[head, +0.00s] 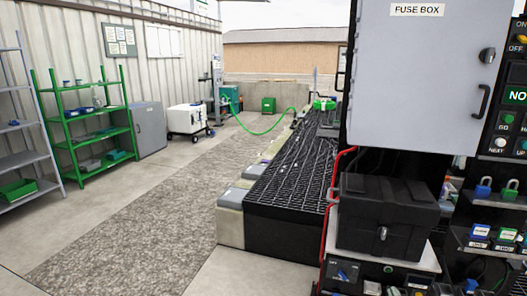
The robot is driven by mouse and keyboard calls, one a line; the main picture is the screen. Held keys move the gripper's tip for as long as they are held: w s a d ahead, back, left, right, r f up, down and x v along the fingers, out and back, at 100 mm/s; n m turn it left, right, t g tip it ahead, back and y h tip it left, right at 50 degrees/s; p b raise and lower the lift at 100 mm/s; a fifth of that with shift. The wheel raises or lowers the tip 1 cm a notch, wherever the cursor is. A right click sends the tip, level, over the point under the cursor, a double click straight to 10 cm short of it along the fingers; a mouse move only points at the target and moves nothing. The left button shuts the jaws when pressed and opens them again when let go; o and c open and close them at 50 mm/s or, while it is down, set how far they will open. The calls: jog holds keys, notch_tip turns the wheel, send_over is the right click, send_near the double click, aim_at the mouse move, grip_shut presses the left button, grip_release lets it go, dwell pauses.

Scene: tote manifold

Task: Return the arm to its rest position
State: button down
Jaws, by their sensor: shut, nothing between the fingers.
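My arm and my gripper do not show in the head view, so I cannot see their pose. No object of the task itself is in view apart from them.
A grey fuse box (421,75) stands close at right, above a black case (386,217) on a shelf. Padlocks sit at far right. A black grating platform (283,190) lies mid-view. A green shelf rack (95,128) and white wheeled box (186,119) stand left. The left-centre floor (130,215) is clear.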

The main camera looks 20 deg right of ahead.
jog(key=s+a+f+m+y, duration=0.15)
jog(key=s+a+f, duration=0.25)
jog(key=s+a, duration=0.6)
jog(key=s+a+f+m+y, duration=0.15)
jog(key=s+a+f, duration=0.25)
jog(key=s+a, duration=0.55)
jog(key=s+a+r+y, duration=0.2)
jog(key=s+a, duration=0.4)
jog(key=s, duration=0.3)
jog(key=s+a+r+m+y, duration=0.1)
jog(key=s+a+r+y, duration=0.2)
jog(key=s, duration=0.6)
jog(key=a+r, duration=0.2)
jog(key=a, duration=0.1)
jog(key=shift+s+a, duration=0.2)
jog(key=shift+s, duration=0.1)
jog(key=c, duration=1.9)
grip_release()
